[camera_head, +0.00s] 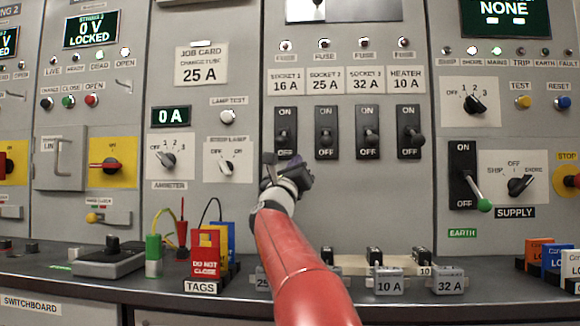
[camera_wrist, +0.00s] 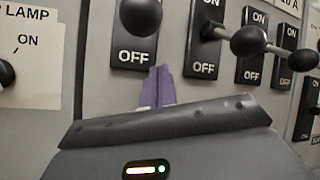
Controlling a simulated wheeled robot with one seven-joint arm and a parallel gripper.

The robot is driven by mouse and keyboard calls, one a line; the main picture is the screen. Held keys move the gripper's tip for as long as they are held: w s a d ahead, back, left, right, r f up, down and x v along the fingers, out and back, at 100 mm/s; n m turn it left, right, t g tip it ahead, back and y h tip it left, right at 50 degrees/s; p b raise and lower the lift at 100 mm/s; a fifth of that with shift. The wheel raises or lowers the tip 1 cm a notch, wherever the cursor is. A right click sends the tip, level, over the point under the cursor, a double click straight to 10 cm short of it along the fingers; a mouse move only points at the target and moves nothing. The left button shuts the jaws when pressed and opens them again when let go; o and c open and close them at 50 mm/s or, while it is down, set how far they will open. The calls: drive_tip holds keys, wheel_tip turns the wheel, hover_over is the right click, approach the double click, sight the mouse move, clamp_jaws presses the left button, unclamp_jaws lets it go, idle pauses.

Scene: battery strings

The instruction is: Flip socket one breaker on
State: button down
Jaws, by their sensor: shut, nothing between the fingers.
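The socket one breaker (camera_head: 286,117) is the leftmost black plate in the row of breakers, under the 16 A label. In the wrist view, it (camera_wrist: 128,48) shows its round knob at the top edge, with OFF readable below. I cannot tell for sure which way its lever is set. My gripper (camera_head: 297,165) is just below this breaker in the head view. In the wrist view, its purple fingertips (camera_wrist: 158,86) are together and empty, just below the plate's lower right part. I cannot tell if they touch it.
The socket 2 breaker (camera_head: 326,117), socket 3 breaker (camera_head: 368,117) and heater breaker (camera_head: 407,117) stand close to the right, with protruding knobs. The shelf below holds tags (camera_head: 205,262) and labelled blocks (camera_head: 389,286).

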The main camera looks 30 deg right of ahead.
sight(283, 139)
drive_tip(key=shift+s+a+r, duration=0.25)
drive_tip(key=shift+a+r, duration=0.05)
drive_tip(key=shift+a, duration=0.25)
drive_tip(key=shift+s+a+r, duration=0.2)
drive_tip(key=shift+a+r, duration=0.15)
drive_tip(key=shift+a, duration=0.2)
drive_tip(key=shift+s+a+r, duration=0.25)
drive_tip(key=shift+a+r, duration=0.05)
drive_tip(key=shift+a, duration=0.25)
drive_tip(key=shift+d+r+p, duration=0.1)
drive_tip(key=shift+r+p, duration=0.1)
drive_tip(key=shift+p, duration=0.3)
